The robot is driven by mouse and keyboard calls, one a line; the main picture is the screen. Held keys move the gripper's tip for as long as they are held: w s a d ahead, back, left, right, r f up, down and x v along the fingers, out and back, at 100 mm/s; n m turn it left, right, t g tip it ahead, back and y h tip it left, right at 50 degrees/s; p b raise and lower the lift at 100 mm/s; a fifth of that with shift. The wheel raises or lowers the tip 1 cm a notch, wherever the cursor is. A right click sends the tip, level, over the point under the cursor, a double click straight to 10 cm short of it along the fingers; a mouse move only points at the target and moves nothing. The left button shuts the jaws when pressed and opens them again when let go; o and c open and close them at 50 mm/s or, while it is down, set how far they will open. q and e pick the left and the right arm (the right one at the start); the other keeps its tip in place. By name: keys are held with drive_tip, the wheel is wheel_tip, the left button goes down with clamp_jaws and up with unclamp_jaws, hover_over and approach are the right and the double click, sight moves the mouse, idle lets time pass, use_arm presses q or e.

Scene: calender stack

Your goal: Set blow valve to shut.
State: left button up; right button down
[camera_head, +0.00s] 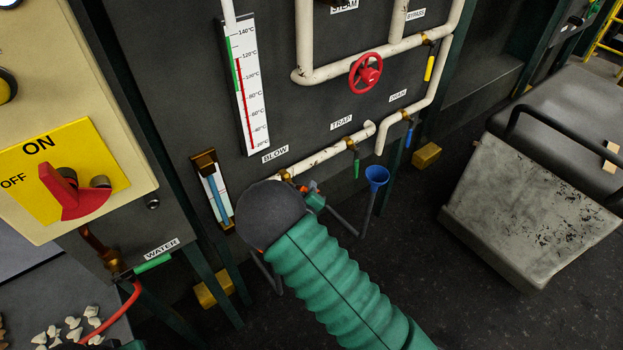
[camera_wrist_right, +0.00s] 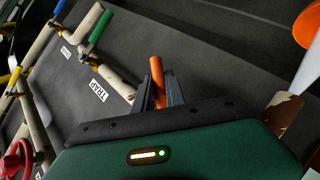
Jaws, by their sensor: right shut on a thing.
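The blow valve sits at the left end of the lower white pipe, below the BLOW label (camera_head: 275,154). Its brass body (camera_head: 286,174) shows just above my right wrist in the head view. Its orange handle (camera_wrist_right: 157,72) stands between the two dark fingers of my right gripper (camera_wrist_right: 159,92), which is shut on it. In the head view only a little orange shows at the right gripper (camera_head: 312,191); my dark wrist hides most of the valve. How the handle lies against the pipe is hard to tell.
To the right are the trap valve's green handle (camera_head: 356,168), a blue funnel (camera_head: 376,177) and the drain valve's blue handle (camera_head: 408,137). A red handwheel (camera_head: 366,71) is above. A sight glass (camera_head: 214,192) stands close left of my wrist. A worn grey block (camera_head: 530,210) is at right.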

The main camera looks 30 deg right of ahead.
drive_tip(key=a+f+m+g+y+p, duration=0.2)
drive_tip(key=a+m+y, duration=0.2)
drive_tip(key=y, duration=0.3)
drive_tip(key=shift+s+a+f, duration=0.4)
drive_tip(key=shift+s+a, duration=0.05)
drive_tip(key=shift+a, duration=0.2)
drive_tip(key=c, duration=1.4)
unclamp_jaws()
drive_tip(key=shift+w, duration=0.1)
drive_tip(key=shift+r+p, duration=0.1)
drive_tip(key=shift+p, duration=0.2)
